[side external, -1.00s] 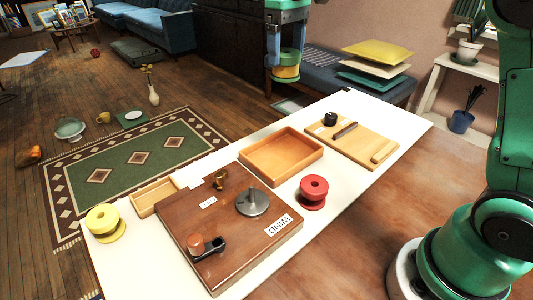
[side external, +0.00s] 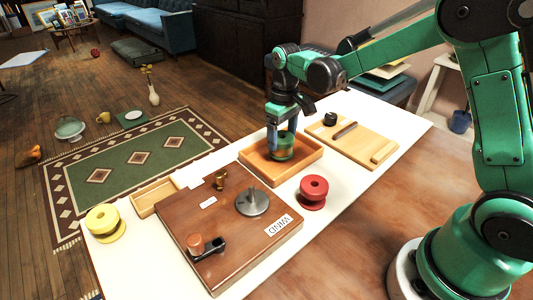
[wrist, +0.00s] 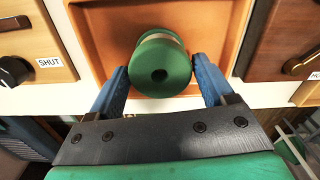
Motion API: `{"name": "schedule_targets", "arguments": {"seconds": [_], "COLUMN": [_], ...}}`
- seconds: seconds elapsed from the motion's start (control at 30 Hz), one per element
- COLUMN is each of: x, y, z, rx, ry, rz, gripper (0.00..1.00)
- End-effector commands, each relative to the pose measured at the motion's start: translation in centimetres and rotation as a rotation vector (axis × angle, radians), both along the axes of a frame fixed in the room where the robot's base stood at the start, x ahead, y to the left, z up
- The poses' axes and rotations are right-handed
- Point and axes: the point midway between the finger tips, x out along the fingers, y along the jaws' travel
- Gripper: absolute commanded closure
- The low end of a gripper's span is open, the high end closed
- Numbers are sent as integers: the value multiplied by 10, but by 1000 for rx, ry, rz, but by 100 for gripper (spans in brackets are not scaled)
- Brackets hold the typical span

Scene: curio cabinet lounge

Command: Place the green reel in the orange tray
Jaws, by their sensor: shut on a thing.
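The green reel (side external: 283,153), with a yellowish band around its middle, is held between the two blue fingers of my gripper (side external: 282,146). It is down at the orange tray (side external: 262,177), inside its rim as seen from the side. I cannot tell whether it touches the tray floor. In the wrist view the reel (wrist: 160,67) shows its green end face with a dark centre hole, a finger on each side, and the orange tray (wrist: 108,30) behind it. The tray looks otherwise empty.
A brown board (side external: 235,235) with a crank and metal disc lies in front. A yellow reel (side external: 104,222) stands at left near a small wooden tray (side external: 152,198). A light board (side external: 360,140) with a black knob lies behind.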

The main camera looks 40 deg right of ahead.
Motion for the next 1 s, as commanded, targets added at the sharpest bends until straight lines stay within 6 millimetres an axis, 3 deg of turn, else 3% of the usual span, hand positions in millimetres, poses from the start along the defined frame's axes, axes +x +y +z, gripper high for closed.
{"name": "schedule_targets", "arguments": {"seconds": [0.43,0.47,0.53,0.83,1.0], "x": [0,0,0,0,0], "y": [0,0,0,0,0], "z": [-11,-10,-10,-7,16], "rx": [0,0,0,0,0], "ry": [0,0,0,0,0], "rz": [0,0,0,0,0], "gripper": [100,19,0,0,0]}}
